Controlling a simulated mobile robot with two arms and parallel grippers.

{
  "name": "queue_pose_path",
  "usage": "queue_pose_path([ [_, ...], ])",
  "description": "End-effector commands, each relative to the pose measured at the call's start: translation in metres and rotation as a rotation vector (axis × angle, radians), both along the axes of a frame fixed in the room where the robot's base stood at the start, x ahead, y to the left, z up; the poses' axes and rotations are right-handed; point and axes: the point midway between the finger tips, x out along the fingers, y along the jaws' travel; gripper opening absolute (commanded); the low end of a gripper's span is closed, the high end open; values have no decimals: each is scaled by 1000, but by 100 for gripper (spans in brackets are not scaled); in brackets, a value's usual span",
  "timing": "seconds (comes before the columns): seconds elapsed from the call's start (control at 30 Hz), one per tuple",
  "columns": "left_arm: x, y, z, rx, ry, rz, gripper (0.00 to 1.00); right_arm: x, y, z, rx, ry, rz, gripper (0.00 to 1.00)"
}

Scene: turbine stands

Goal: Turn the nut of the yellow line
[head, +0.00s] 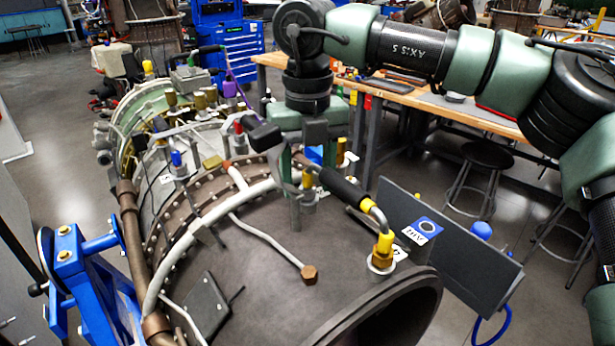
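The yellow line is a short pipe with a black sleeve (345,187) and yellow bands. Its near end bends down into a yellow nut (384,244) on a round fitting, on top of the dark turbine casing (265,265). Its far end runs back to another fitting with yellow on it (308,181), partly hidden by my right gripper. My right gripper (297,175) points down from above at that far end, well apart from the near nut. Its fingertips are hard to make out among the fittings, so whether it grips anything is unclear. My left gripper is out of view.
Blue- and purple-capped fittings and pale pipes (262,237) crowd the casing behind and left. A dark panel with a blue label (425,228) stands right of the near nut. A blue stand (85,275) is at left. A workbench (440,105) and stools (480,165) are behind.

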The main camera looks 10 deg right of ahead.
Motion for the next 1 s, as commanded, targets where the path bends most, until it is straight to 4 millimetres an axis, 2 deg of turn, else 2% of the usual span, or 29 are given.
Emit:
queue_pose_path([
  [0.17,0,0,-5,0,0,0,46,0,1,9,0,-1,-1,50],
  [0.5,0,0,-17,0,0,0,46,1,1,64,1,-3,0,50],
  [0.6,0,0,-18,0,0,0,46,0,0,73,1,-1,-2,50],
  [0.9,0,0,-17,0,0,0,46,0,0,78,0,0,0,50],
  [1.0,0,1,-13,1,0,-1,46,1,2,80,-1,1,13,46],
])
